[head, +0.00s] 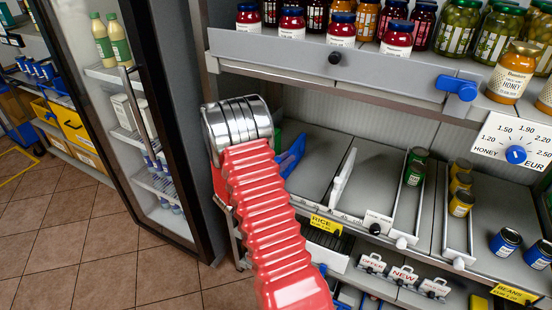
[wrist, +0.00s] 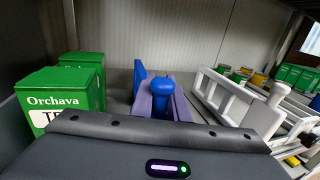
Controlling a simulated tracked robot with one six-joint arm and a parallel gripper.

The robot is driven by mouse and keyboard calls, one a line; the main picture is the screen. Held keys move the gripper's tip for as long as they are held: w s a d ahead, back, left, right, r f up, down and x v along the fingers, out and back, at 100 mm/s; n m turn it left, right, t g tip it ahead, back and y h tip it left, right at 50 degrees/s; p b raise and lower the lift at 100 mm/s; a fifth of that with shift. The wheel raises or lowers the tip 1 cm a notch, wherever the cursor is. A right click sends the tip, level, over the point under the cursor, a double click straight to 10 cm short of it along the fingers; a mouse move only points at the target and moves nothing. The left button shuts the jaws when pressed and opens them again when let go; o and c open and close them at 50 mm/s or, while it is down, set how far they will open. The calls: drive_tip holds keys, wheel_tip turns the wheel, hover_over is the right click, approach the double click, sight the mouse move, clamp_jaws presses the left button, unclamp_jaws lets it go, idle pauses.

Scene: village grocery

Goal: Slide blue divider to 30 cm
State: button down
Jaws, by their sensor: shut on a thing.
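The blue divider (head: 291,156) stands on the lower shelf, partly hidden behind my arm in the head view. In the wrist view its blue panel (wrist: 139,76) rises behind its rounded blue knob (wrist: 158,86). My gripper (wrist: 161,104) has its purple fingers on either side of this knob, shut on it. In the head view my gripper is hidden behind my red sleeved arm. A scale along the shelf edge cannot be read at the divider.
Green Orchava boxes (wrist: 58,105) stand left of the divider. A white divider (head: 343,178) stands to its right, with bare shelf between them. The upper shelf (head: 290,46) with jars overhangs. A glass-door fridge (head: 125,120) stands at left.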

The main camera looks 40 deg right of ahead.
drive_tip(key=s+d, duration=0.3)
drive_tip(key=s, duration=0.7)
drive_tip(key=shift+s+d, duration=0.25)
drive_tip(key=shift+d, duration=0.15)
drive_tip(key=c, duration=1.7)
unclamp_jaws()
drive_tip(key=shift+a, duration=0.1)
drive_tip(key=a, duration=0.9)
drive_tip(key=s+a, duration=0.1)
drive_tip(key=a, duration=0.3)
drive_tip(key=shift+a, duration=0.3)
